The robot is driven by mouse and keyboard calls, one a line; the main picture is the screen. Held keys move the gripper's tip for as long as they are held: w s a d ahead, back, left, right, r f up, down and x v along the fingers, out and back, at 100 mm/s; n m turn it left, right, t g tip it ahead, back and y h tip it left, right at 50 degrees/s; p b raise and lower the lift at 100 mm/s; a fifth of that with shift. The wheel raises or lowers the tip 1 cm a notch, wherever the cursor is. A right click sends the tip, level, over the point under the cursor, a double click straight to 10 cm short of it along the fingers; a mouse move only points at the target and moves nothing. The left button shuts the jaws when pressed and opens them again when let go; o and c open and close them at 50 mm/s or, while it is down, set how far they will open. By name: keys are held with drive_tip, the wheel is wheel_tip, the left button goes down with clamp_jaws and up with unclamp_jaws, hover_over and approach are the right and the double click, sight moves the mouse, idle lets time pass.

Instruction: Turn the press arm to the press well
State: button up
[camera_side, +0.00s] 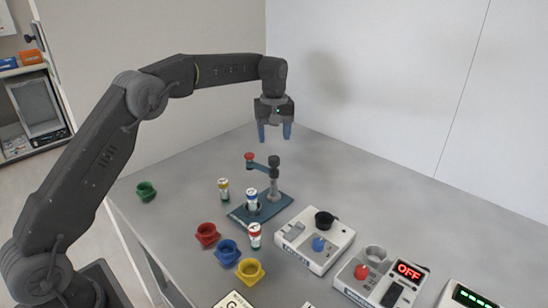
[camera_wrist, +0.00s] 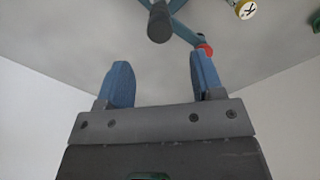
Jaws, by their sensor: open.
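The press stands mid-table in the side view, with a flat blue base (camera_side: 277,207), a grey post (camera_side: 274,182) and a blue press arm (camera_side: 261,166) ending in a red knob (camera_side: 249,156). The arm points left from the post. A blue-and-white vial (camera_side: 252,197) stands upright in the dark-ringed press well at the base's left. My gripper (camera_side: 274,136) is open and empty, pointing down above and behind the post. In the wrist view, the post top (camera_wrist: 160,27) shows beyond my fingers (camera_wrist: 157,80); the red knob (camera_wrist: 205,49) appears by the right fingertip, without visible contact.
A yellow-capped vial (camera_side: 223,189) and a red-capped vial (camera_side: 254,236) stand near the press. Green (camera_side: 146,191), red (camera_side: 206,234), blue (camera_side: 228,253) and yellow (camera_side: 250,271) cups lie left and front. Devices, one with an OFF display (camera_side: 409,271), stand right. The back table is clear.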

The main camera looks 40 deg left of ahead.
sight(274, 158)
wheel_tip(274, 158, down, 8)
drive_tip(key=shift+r, duration=0.1)
idle(0.4)
clamp_jaws()
idle(0.3)
